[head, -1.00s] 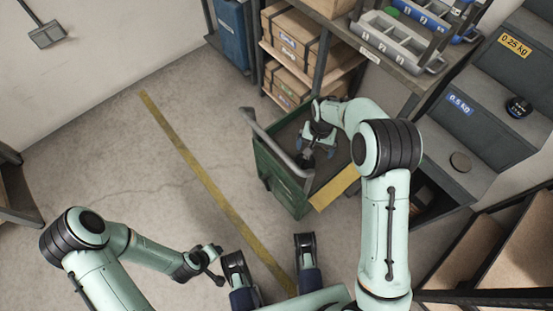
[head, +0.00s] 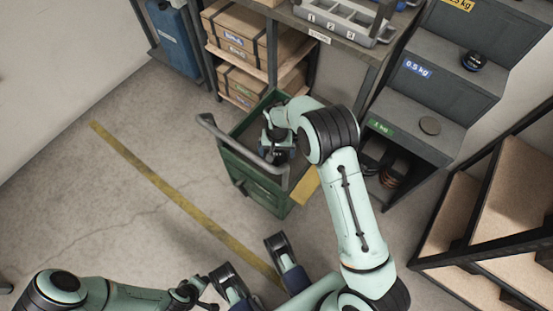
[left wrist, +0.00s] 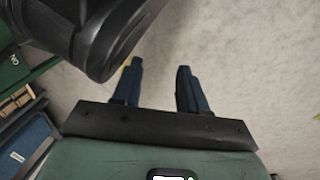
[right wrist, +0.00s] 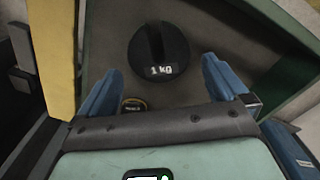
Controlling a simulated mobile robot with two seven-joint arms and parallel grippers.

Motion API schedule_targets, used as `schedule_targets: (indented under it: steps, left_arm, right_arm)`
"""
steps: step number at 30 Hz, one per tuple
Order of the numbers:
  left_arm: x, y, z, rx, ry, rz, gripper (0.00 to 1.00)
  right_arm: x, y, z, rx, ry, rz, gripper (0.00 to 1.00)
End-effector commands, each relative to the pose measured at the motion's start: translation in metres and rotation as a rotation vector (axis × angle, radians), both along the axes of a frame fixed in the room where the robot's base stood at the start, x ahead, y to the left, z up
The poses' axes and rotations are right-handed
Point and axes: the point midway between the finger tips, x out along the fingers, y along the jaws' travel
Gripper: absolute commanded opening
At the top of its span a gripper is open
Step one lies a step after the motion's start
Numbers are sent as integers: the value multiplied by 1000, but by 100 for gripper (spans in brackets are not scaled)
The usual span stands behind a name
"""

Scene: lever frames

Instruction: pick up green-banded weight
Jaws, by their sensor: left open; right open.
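A black round weight marked "1 kg" (right wrist: 160,55) with a slot in its top lies in the green cart, in the right wrist view. No green band shows on it from this side. My right gripper (right wrist: 162,75) is open and empty, with one blue finger on each side below the weight. In the head view my right gripper (head: 277,150) reaches down into the green cart (head: 257,185) and hides most of what is inside. My left gripper (left wrist: 158,65) is open and empty over bare floor in the left wrist view.
A small round piece with a yellowish rim (right wrist: 135,104) lies near the weight. Grey steps at right carry a black weight (head: 474,61) and a flat disc (head: 429,125). A green 1 kg label (head: 381,127) marks one step. Shelves with boxes (head: 235,43) stand behind the cart.

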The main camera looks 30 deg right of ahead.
Motion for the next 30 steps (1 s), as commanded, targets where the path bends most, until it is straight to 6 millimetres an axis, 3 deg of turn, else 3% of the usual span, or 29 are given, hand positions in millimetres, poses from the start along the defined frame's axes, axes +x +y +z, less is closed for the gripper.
schedule_targets:
  steps: [1,5,12,13,14,21,22,30]
  left_arm:
    - [-7,1,-9,0,24,2,43]
    - [-20,3,-18,-3,68,5,43]
    - [-23,4,-19,-3,78,7,43]
    - [-23,4,-19,-3,78,7,43]
    - [-23,4,-19,-3,77,7,43]
    - [-23,4,-18,-4,77,6,43]
    - [-23,4,-18,-4,77,6,43]
    - [-22,3,-17,-3,74,5,43]
  right_arm:
    - [-2,0,-13,1,4,0,100]
    - [-2,0,-31,1,3,-1,100]
    - [-1,0,-33,1,1,-1,100]
    - [-1,0,-33,1,1,-1,97]
    - [-1,0,-33,1,1,-1,87]
    - [-1,0,-33,1,1,0,9]
    - [0,0,-31,0,-4,0,5]
    - [0,0,-28,0,-4,0,5]
